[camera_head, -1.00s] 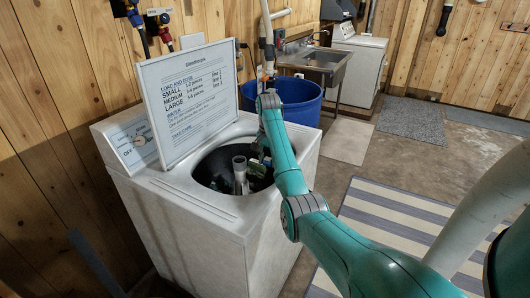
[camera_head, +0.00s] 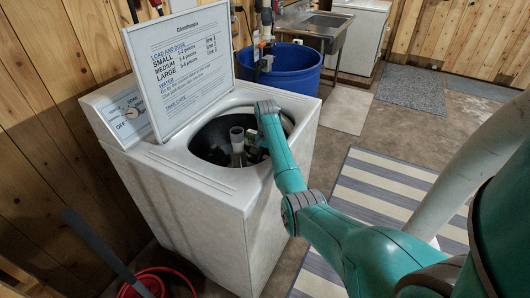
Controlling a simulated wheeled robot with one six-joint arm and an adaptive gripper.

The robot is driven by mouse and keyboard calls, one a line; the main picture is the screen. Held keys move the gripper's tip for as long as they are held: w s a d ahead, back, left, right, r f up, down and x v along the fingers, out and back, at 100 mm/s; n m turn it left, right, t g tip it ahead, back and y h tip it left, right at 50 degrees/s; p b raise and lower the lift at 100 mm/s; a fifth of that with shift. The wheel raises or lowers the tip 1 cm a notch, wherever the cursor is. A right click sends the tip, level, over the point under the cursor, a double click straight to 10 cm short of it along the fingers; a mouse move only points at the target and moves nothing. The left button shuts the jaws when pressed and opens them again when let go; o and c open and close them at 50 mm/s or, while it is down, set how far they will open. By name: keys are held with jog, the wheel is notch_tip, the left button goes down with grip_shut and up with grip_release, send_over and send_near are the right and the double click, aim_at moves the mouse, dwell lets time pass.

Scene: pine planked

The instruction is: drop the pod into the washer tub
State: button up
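The white top-loading washer (camera_head: 210,195) stands against the plank wall with its lid (camera_head: 184,68) raised. Its dark round tub (camera_head: 212,141) is open, with a grey agitator post (camera_head: 237,146) in the middle. My teal arm reaches over the right side of the tub opening. My gripper (camera_head: 253,153) is at the opening, just right of the agitator, small and partly hidden by my arm. I cannot make out its fingers. I cannot pick out the pod in this view.
A blue bin (camera_head: 283,72) stands behind the washer, beside a metal sink (camera_head: 318,25). A striped rug (camera_head: 385,190) lies on the floor to the right. A red coiled hose or bucket (camera_head: 160,283) is at the bottom left. Grey mats (camera_head: 415,88) lie further back.

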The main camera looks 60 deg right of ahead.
jog(key=o, duration=1)
jog(key=shift+r, duration=3.7)
